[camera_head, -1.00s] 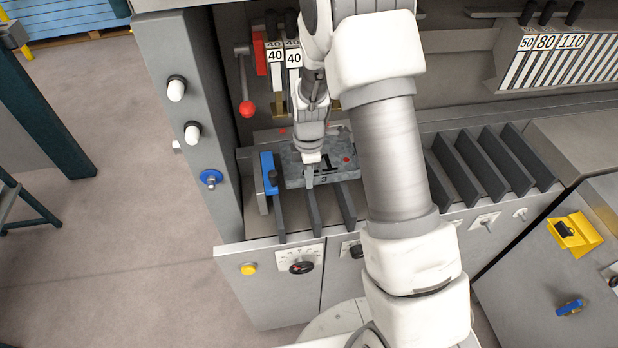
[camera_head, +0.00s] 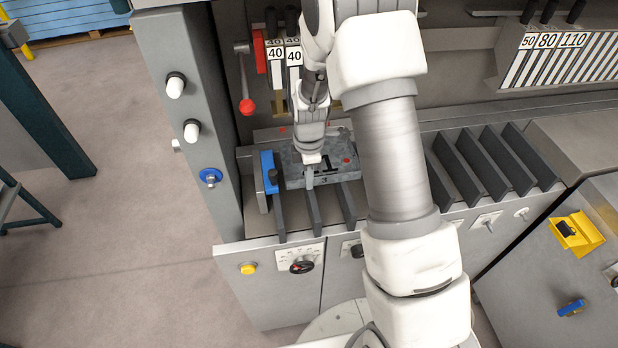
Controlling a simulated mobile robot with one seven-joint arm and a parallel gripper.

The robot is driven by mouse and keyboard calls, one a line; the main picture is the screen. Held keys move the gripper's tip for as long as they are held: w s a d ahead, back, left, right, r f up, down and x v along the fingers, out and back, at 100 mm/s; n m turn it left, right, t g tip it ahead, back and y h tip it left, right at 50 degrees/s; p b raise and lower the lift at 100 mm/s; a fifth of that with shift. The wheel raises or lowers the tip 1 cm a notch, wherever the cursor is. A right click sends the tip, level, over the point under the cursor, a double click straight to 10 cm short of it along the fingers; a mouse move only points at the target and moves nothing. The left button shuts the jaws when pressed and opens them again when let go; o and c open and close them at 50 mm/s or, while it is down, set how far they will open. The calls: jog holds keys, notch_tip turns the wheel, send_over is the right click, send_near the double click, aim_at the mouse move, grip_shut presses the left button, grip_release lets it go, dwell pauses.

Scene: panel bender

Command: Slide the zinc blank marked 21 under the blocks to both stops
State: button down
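A mottled grey zinc blank (camera_head: 293,174) lies flat on the machine's support bars, just right of a blue block (camera_head: 268,172). A large black "1" shows on it, and a small "3" on its front edge; the rest of the marking is hidden by my gripper. My gripper (camera_head: 310,178) points down at the blank's front middle and seems to touch it; its finger gap does not show clearly. Two hanging blocks marked 40 (camera_head: 276,54) stand behind. Whether the blank's far edge meets a stop is hidden.
Grey upright bars (camera_head: 480,165) stand to the right. A red-knobbed lever (camera_head: 247,106) hangs at the left of the blocks. A rack of numbered blocks (camera_head: 560,58) is at the back right. My arm covers the middle of the machine.

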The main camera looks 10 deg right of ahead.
aim_at(298, 173)
jog(key=shift+a, duration=0.8)
dwell(0.5)
jog(key=shift+w+b, duration=0.4)
jog(key=shift+w, duration=2.2)
dwell(1.8)
jog(key=shift+a, duration=0.15)
dwell(0.3)
jog(key=c, duration=1)
grip_release()
notch_tip(298, 173, up, 12)
jog(key=b, duration=0.1)
